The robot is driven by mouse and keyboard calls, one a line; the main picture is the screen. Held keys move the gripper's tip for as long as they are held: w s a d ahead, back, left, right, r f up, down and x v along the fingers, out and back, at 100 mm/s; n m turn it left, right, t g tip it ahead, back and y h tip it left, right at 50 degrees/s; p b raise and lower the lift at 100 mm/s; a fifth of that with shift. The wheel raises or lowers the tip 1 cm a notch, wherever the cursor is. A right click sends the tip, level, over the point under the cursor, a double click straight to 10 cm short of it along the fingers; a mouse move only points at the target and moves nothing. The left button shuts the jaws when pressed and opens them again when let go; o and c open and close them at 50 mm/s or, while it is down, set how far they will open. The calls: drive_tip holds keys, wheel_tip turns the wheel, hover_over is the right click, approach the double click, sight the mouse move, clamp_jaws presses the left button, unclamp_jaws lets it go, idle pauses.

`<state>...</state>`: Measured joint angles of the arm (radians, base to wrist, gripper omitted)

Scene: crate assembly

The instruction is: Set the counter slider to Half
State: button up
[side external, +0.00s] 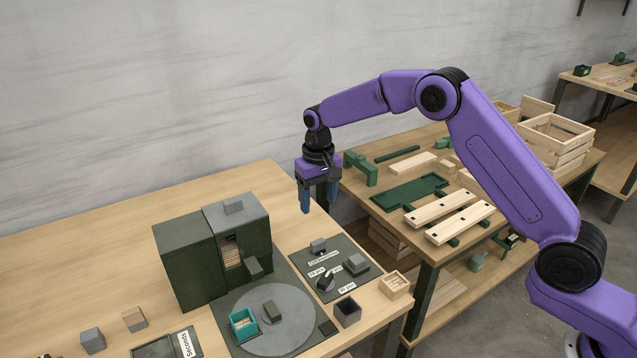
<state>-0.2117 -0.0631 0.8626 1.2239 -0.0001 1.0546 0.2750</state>
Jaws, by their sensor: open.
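A dark control panel (343,286) lies on the near wooden table, with several small grey knobs and white labels too small to read surely. One knob (318,246) sits at the panel's back edge beside a long label (323,257). A dark lever-like knob (326,279) and a grey block knob (357,263) sit further forward. I cannot tell which one is the counter slider or its setting. My gripper (319,200) hangs in the air behind the panel, fingers pointing down, open and empty, touching nothing.
A dark green machine (185,262) stands left of the panel, with a grey turntable (275,318) carrying a teal box (243,323) in front. A dark cup (347,311) and wooden box (394,284) stand near the table edge.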

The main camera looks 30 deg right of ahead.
drive_tip(key=shift+r, duration=2.1)
drive_tip(key=shift+s, duration=0.1)
drive_tip(key=s+a+r+n, duration=0.1)
drive_tip(key=s+r+n, duration=0.2)
drive_tip(key=s, duration=0.7)
drive_tip(key=s+r+n, duration=0.3)
drive_tip(key=s+r, duration=0.1)
drive_tip(key=s, duration=0.7)
drive_tip(key=s+d+f+n, duration=0.1)
drive_tip(key=s+d+n, duration=0.2)
drive_tip(key=s+d, duration=0.3)
drive_tip(key=s+d+f+n, duration=0.1)
drive_tip(key=s+d+n, duration=0.2)
drive_tip(key=s, duration=1.3)
drive_tip(key=d, duration=0.2)
drive_tip(key=shift+s+d+f+n, duration=0.15)
drive_tip(key=shift+d+n, duration=0.15)
drive_tip(key=shift+d, duration=0.05)
